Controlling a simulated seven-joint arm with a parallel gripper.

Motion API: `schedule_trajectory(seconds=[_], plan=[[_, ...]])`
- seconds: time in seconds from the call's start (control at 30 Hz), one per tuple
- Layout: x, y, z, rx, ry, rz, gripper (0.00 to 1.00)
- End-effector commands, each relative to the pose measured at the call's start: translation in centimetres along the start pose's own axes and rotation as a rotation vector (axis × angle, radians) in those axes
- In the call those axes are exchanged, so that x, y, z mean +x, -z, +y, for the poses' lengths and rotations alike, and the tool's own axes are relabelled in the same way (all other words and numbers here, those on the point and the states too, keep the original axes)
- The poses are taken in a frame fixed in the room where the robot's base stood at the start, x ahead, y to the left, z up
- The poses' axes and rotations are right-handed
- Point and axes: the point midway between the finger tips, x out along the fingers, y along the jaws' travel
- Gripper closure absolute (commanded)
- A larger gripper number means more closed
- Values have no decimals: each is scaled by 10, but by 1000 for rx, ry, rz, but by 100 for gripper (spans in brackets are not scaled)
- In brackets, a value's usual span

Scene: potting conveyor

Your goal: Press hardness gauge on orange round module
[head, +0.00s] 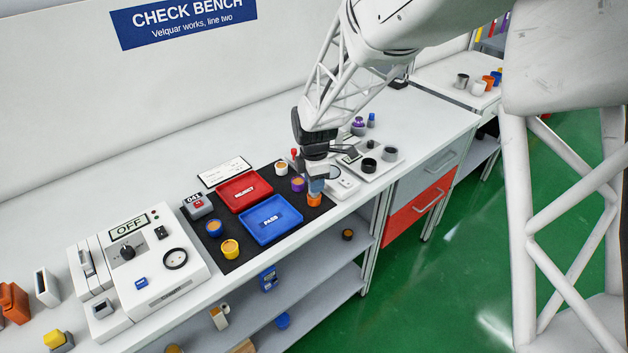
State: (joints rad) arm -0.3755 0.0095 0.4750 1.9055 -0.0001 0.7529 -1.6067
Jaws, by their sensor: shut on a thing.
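The orange round module (314,200) stands at the right front edge of the dark mat, to the right of the blue tray. My gripper (316,174) is right above it, pointing down. It is shut on a blue-grey upright tool, seemingly the hardness gauge (316,186). The lower end of the gauge is over the orange module and appears to meet its top. I cannot tell whether it is pressed in. The gauge hides part of the module's top, and any reading is not visible.
On the mat (250,259) are a red tray (229,189), a blue PASS tray (252,222), and purple (298,184), white (281,169), blue (213,229) and yellow (230,250) modules. A white device reading OFF (180,278) stands left. A light tray (383,166) with small parts stands right.

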Motion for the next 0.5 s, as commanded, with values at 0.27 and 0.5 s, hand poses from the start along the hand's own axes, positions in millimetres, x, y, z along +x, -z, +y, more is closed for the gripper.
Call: schedule_trajectory(seconds=[0.27, 0.5], plan=[[-11, 0, 0, 0, -1, 0, 95], [-22, 0, 0, 0, -2, 0, 95]])
